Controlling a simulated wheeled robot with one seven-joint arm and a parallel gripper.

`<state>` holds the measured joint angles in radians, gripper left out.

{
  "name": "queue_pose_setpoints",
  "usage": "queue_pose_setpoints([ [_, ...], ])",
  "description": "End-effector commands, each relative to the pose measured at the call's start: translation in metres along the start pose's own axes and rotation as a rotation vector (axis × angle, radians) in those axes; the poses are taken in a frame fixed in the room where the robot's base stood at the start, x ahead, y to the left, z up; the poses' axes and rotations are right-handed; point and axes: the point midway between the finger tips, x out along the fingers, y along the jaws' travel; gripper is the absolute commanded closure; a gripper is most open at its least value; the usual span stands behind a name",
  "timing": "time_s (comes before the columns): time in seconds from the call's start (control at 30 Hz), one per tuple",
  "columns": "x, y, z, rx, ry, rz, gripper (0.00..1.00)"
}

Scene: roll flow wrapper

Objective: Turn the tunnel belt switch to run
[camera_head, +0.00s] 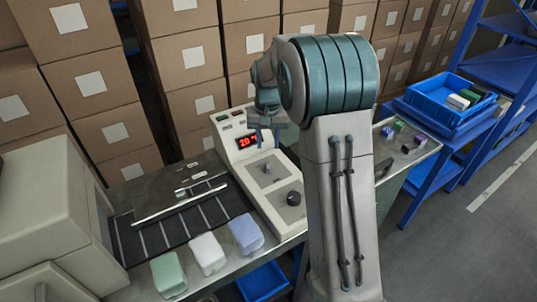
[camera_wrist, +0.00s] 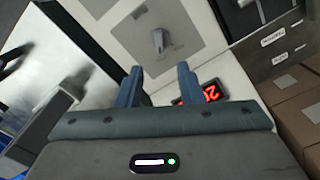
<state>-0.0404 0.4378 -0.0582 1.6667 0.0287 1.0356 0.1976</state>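The pale control panel (camera_head: 262,190) stands beside the slatted belt. It bears a red lit display (camera_head: 248,141), a switch on a grey plate (camera_head: 267,169) and a black round knob (camera_head: 293,198). In the wrist view the grey switch lever (camera_wrist: 158,40) stands on its grey plate, just beyond the fingertips. Its label is too small to read, so I cannot tell its set position. My gripper (camera_wrist: 159,76) is open and empty, its two blue-grey fingers apart and not visibly touching the lever. In the head view my gripper (camera_head: 264,130) is over the display end of the panel, partly hidden by my arm.
Green, white and blue blocks (camera_head: 207,254) stand on the front ledge. A grey machine housing (camera_head: 50,215) is at left. Stacked cartons (camera_head: 180,60) line the back. A blue bin (camera_head: 440,103) sits on a table at right, near a tray with small items (camera_head: 405,140).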

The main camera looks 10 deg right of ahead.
Motion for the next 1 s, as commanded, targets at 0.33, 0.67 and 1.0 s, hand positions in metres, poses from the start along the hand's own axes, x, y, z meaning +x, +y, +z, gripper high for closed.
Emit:
queue_pose_setpoints([
  [0.33,-0.055,0.0,-0.001,0.0,0.001,0.0,0.66],
  [0.67,-0.059,0.0,0.0,0.001,0.0,0.0,0.66],
  [1.0,-0.079,0.009,0.038,-0.026,0.036,-0.013,0.66],
])
